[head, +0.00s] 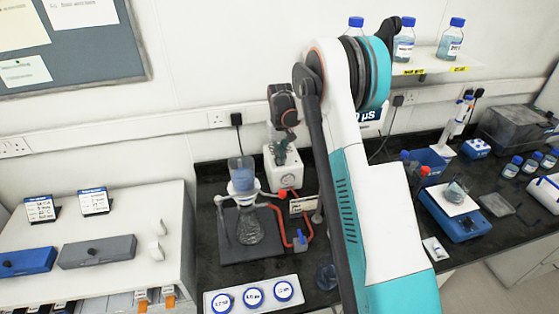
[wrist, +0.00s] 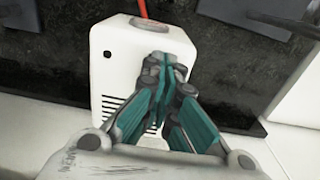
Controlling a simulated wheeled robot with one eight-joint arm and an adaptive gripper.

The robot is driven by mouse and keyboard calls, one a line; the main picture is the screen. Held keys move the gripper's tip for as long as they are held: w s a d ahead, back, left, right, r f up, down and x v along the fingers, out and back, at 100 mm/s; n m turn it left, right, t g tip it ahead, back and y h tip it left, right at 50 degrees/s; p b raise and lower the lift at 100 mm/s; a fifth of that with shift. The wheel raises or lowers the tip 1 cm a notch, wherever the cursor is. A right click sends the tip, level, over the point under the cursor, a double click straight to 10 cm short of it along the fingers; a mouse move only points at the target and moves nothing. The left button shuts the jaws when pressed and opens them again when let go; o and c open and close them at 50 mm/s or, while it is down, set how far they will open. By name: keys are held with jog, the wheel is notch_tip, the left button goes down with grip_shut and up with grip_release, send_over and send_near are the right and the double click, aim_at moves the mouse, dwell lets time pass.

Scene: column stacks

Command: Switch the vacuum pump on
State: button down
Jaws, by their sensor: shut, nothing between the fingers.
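The vacuum pump is a white box (head: 292,175) standing at the back of the dark bench, against the wall. A round gauge (head: 287,181) shows on its front. In the wrist view the pump (wrist: 117,75) fills the middle, with rows of vent slots and a small dark round spot (wrist: 107,55). My gripper (head: 281,155) is directly over the pump in the head view. In the wrist view my gripper (wrist: 165,65) has its teal fingers shut together, empty, in front of the pump casing. I cannot tell whether they touch it. No switch is clearly visible; the fingers hide part of the casing.
A filter flask (head: 250,228) with a funnel stands front left of the pump, with a red hose (head: 281,222) beside it. A white plate with round labels (head: 253,296) lies in front. A blue-based balance (head: 455,215) stands to the right, beyond my arm.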

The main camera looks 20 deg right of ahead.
jog(key=shift+f, duration=0.2)
jog(key=shift+r+p, duration=1.15)
jog(key=shift+r, duration=2.35)
